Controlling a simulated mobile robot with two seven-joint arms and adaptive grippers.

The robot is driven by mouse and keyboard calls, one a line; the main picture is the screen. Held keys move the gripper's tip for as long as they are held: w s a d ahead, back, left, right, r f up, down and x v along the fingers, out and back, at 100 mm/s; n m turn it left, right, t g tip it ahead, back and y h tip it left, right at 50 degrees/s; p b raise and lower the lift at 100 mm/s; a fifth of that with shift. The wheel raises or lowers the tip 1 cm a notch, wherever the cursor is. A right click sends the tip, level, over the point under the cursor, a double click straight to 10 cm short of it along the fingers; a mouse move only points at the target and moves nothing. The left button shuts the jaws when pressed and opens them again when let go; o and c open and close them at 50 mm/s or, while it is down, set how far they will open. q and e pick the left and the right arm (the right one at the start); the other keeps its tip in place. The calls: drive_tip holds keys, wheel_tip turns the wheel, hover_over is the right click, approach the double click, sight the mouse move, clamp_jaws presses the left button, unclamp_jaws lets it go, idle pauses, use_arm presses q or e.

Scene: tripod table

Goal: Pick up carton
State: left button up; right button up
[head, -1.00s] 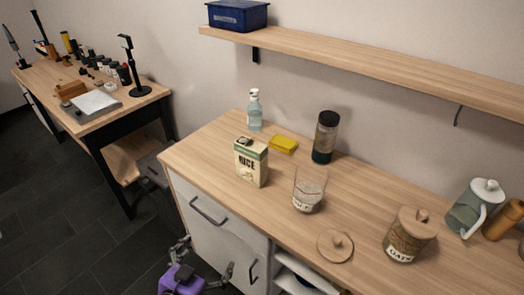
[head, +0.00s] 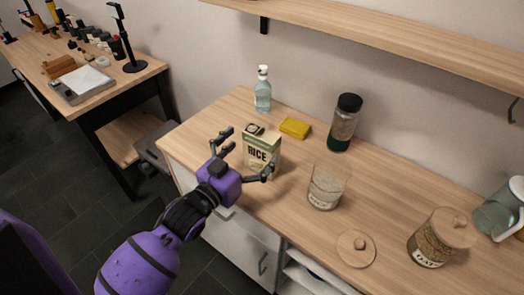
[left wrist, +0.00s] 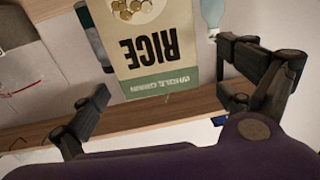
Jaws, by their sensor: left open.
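The rice carton (head: 262,150), cream with a green band, stands upright near the counter's left front part. My left gripper (head: 248,154) is open, just in front of the carton. One finger reaches up along its left side and the other toward its lower right. In the left wrist view, the fingers of my left gripper (left wrist: 165,94) are spread to either side of the carton, with no clear contact. My right gripper is not in view.
A glass jar (head: 326,187) stands right of the carton, with a wooden lid (head: 355,249) nearby. A soap bottle (head: 263,92), yellow sponge (head: 295,128) and dark-lidded jar (head: 343,124) stand behind. An oats jar (head: 436,240) is farther right. A shelf (head: 380,40) hangs above.

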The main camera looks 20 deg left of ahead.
use_arm(q)
drive_tip(key=x, duration=0.4)
drive_tip(key=shift+w+d+f, duration=0.1)
drive_tip(key=shift+d+f, duration=0.1)
drive_tip(key=c, duration=1.2)
drive_tip(key=shift+r, duration=0.1)
drive_tip(key=c, duration=0.3)
